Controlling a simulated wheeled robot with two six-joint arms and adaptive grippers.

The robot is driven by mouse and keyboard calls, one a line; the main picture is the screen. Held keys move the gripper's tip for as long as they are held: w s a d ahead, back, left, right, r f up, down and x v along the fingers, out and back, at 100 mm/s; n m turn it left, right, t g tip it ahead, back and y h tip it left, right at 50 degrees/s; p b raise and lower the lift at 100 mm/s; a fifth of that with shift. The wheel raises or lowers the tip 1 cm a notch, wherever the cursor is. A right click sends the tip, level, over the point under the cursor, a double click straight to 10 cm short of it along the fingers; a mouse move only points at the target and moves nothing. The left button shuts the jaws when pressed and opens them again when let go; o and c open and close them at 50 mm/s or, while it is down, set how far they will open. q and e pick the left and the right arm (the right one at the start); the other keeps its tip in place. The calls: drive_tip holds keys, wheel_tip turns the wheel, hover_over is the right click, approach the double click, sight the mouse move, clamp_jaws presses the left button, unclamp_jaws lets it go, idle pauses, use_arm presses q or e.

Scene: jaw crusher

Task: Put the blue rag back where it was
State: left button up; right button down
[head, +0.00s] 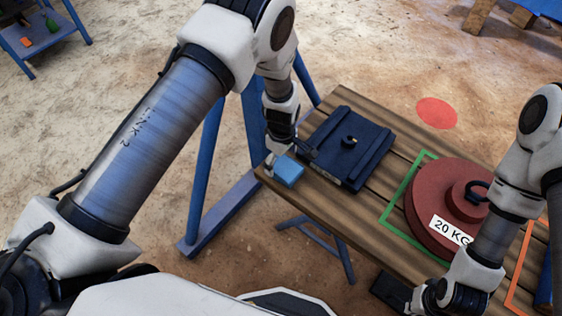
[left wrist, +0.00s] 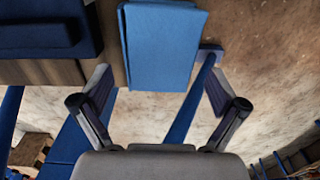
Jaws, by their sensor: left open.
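The blue rag (head: 288,171), a small folded light-blue pad, lies at the near left corner of the wooden table (head: 330,205). In the left wrist view the rag (left wrist: 160,45) appears ahead of and between the fingers, with its near end by the table edge. My left gripper (head: 290,157) is open at the rag, a finger to each side; I cannot tell whether they touch it. The left wrist view shows the open fingers (left wrist: 158,90) with nothing held between them. My right gripper (head: 392,291) is low at the table's near edge, dark and partly hidden; its jaw state is unclear.
A dark blue plate with a knob (head: 362,140) lies beside the rag. A red 20 KG weight (head: 424,205) sits within a green outline (head: 390,216); an orange outline (head: 517,275) is farther right. Blue trestle legs (head: 207,170) stand below. A red disc (head: 437,112) marks the ground.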

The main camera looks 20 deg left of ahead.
sight(282, 164)
use_arm(q)
wheel_tip(282, 164, up, 10)
drive_tip(key=s+a+f+m, duration=0.5)
drive_tip(key=s+a+f, duration=0.1)
drive_tip(key=s+f, duration=0.35)
drive_tip(key=s+a+f+m, duration=0.1)
drive_tip(key=s+m, duration=0.3)
drive_tip(key=s, duration=0.5)
drive_tip(key=s+a+f+m, duration=0.1)
drive_tip(key=s+m, duration=0.3)
drive_tip(key=s, duration=0.5)
drive_tip(key=shift+a+f+m, duration=0.3)
drive_tip(key=shift+a+f, duration=0.05)
drive_tip(key=shift+f, duration=0.15)
